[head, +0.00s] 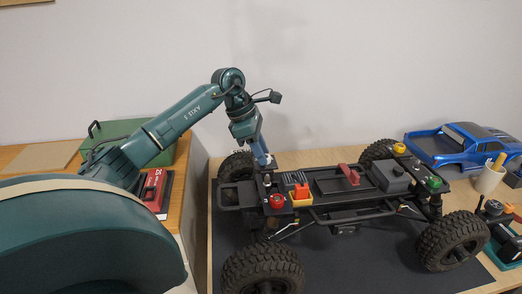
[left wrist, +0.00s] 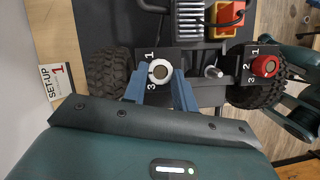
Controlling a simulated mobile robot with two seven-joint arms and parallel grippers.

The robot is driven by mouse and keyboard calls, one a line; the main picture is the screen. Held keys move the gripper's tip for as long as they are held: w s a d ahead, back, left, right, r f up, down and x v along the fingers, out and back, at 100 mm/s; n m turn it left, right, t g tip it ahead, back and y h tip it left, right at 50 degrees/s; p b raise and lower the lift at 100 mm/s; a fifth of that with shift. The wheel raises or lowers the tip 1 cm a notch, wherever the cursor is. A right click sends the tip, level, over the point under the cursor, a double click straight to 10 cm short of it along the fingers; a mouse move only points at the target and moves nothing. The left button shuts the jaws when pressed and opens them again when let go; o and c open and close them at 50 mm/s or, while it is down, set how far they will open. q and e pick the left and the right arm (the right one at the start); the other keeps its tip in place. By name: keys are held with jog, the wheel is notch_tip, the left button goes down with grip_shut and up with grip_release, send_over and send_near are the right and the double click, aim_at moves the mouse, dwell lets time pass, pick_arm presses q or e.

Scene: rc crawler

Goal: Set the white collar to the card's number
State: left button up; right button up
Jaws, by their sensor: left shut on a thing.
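The white collar (left wrist: 159,71) is a round ring with a grey centre, on a black plate at one end of the crawler (head: 335,190). In the head view the left gripper (head: 267,161) reaches down to the chassis corner and hides the collar. The card (left wrist: 60,78) reads SET-UP 1 and lies left of a wheel. I cannot tell which number the collar points to. My right gripper is out of view.
A red collar (left wrist: 264,66) with 1, 2 and 3 beside it sits to the right. An orange-red block (head: 301,191) and black wheels (head: 263,268) are close by. A blue car body (head: 462,146) and a cup (head: 489,179) stand at the right.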

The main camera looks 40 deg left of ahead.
pick_arm(q)
jog(key=c, duration=0.4)
jog(key=shift+o, duration=0.2)
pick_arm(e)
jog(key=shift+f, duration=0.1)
pick_arm(q)
jog(key=shift+n, duration=0.4)
jog(key=shift+n+y, duration=0.4)
jog(key=shift+n, duration=0.2)
jog(key=n, duration=0.1)
jog(key=n+t+y+b, duration=0.1)
jog(key=n, duration=0.1)
jog(key=shift+s+d, duration=0.15)
jog(key=shift+d, duration=0.05)
jog(key=n, duration=0.2)
jog(key=n+y, duration=0.1)
jog(key=n, duration=0.1)
jog(key=shift+d+n+t+y, duration=0.2)
jog(key=shift+n+t+y, duration=0.1)
jog(key=shift+t, duration=0.1)
jog(key=shift+d+n+y, duration=0.1)
jog(key=shift+n+y, duration=0.4)
jog(key=shift+n, duration=0.6)
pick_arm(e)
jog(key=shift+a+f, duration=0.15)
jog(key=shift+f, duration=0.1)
